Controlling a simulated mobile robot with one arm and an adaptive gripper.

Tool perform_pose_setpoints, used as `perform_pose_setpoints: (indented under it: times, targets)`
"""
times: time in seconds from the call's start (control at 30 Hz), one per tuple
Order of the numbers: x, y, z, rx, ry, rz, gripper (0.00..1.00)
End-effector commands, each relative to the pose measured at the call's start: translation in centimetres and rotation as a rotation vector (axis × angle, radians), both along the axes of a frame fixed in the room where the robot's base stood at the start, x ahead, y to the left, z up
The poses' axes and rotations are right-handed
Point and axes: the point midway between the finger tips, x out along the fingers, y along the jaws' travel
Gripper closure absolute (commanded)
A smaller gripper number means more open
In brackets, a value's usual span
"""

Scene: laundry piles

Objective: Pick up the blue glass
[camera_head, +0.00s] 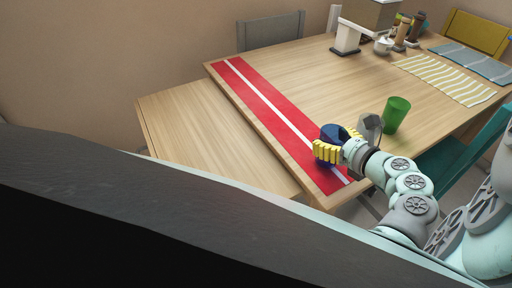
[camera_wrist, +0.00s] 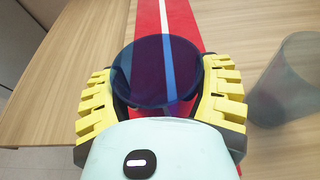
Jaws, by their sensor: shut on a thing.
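The blue glass (camera_wrist: 158,70) is dark blue and see-through, and stands between the two yellow-padded fingers of my gripper (camera_wrist: 160,95) in the wrist view. The fingers touch it on both sides, and my gripper is shut on it. In the head view the blue glass (camera_head: 333,133) is partly hidden by my gripper (camera_head: 337,147). It is over the red runner (camera_head: 265,105) near the table's front edge. I cannot tell whether its base touches the runner.
A grey see-through glass (camera_wrist: 288,80) stands close to the right of my gripper; a green glass (camera_head: 396,115) stands further right. A white stand (camera_head: 347,38), a small pot (camera_head: 383,45) and bottles are at the back. Striped placemats (camera_head: 445,78) lie at right. The middle of the table (camera_head: 310,75) is clear.

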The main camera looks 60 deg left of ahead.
Motion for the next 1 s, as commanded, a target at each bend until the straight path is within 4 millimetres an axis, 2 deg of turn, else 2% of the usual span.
perform_pose_setpoints:
  times: [0.17, 0.27, 0.6, 1.0]
  targets:
    - [0.1, 0.0, 2.9, 0.005, -0.004, -0.005, 0.76]
    - [-0.6, -2.2, 2.5, -0.001, 0.003, -0.011, 0.76]
    - [-3.3, -8.8, 3.2, 0.001, 0.002, -0.014, 0.76]
    - [-5.3, -13.2, 3.8, -0.004, 0.0, -0.003, 0.76]
